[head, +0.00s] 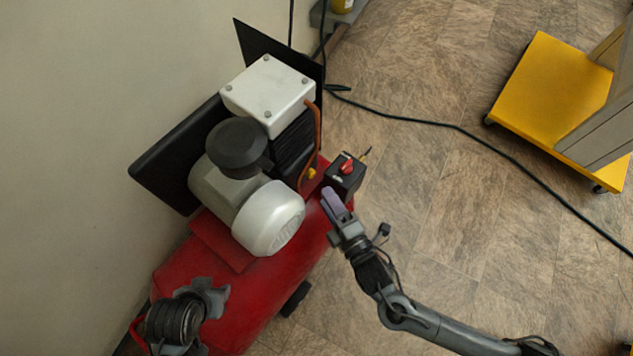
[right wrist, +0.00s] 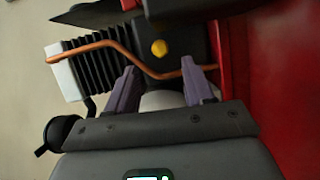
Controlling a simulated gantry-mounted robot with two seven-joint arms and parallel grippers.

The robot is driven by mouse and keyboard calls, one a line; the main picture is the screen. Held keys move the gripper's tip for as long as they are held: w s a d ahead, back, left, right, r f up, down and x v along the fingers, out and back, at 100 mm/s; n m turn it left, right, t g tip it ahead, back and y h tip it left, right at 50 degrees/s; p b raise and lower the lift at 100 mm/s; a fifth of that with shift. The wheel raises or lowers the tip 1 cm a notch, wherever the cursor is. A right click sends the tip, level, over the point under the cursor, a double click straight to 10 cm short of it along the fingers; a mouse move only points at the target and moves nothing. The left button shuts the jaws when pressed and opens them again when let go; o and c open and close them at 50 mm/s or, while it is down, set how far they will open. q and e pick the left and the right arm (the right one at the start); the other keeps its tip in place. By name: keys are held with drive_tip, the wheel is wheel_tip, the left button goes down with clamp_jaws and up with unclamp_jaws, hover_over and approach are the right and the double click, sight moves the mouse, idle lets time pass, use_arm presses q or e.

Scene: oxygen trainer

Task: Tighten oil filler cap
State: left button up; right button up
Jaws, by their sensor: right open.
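The oil filler cap (head: 311,173) is a small yellow knob low on the compressor's pump, beside the copper pipe. In the right wrist view the yellow cap (right wrist: 158,48) sits beyond the fingertips, roughly between them in the picture. My right gripper (head: 332,200) is at the red tank's right side, just below the black switch box in the picture. Its purple fingers (right wrist: 162,82) are spread and empty, apart from the cap. My left gripper (head: 208,296) is over the near end of the red tank; its jaw opening is not clear.
The compressor has a red tank (head: 190,275), a pale motor (head: 270,218), a black air filter (head: 238,145) and a copper pipe (right wrist: 110,45). A switch box with a red knob (head: 346,168) stands close to my right gripper. A yellow cart (head: 545,95) and black cable (head: 440,124) are on the floor.

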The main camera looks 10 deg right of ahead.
sight(313, 176)
use_arm(q)
wheel_tip(313, 176, down, 3)
drive_tip(key=b, duration=0.2)
drive_tip(key=shift+f+b, duration=0.2)
drive_tip(key=shift+b, duration=0.15)
use_arm(e)
drive_tip(key=x, duration=0.6)
drive_tip(key=shift+w+a, duration=0.15)
drive_tip(key=shift+w, duration=0.2)
